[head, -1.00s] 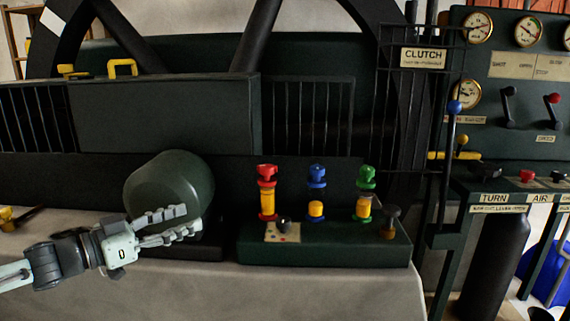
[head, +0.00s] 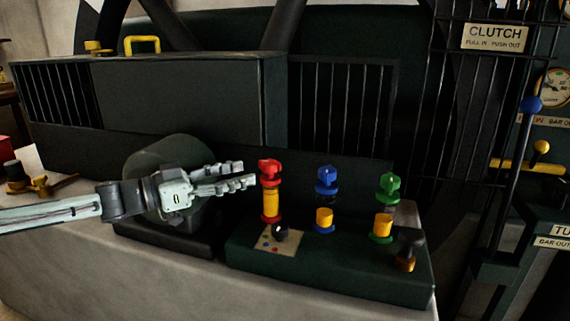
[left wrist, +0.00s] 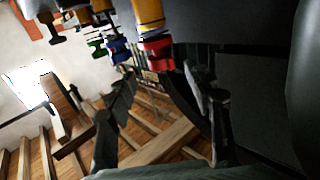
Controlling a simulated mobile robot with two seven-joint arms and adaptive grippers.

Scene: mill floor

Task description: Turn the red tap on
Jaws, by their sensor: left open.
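The red tap (head: 270,169) tops a red and yellow sight glass on a dark green base (head: 330,262). Blue (head: 326,176) and green (head: 389,183) taps stand to its right on the same base. My left gripper (head: 250,175) is open, its fingertips just left of the red tap and at about its height. In the left wrist view the red part (left wrist: 157,50) shows beyond the fingers (left wrist: 165,90), with nothing between them. It cannot be told whether a fingertip touches the tap. My right gripper is not in view.
A dark rounded motor housing (head: 165,150) stands behind my left gripper. A small black knob (head: 280,232) and a dark plunger (head: 408,243) sit on the base. A caged panel with a CLUTCH sign (head: 495,37) and a blue-knobbed lever (head: 531,104) are at the right.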

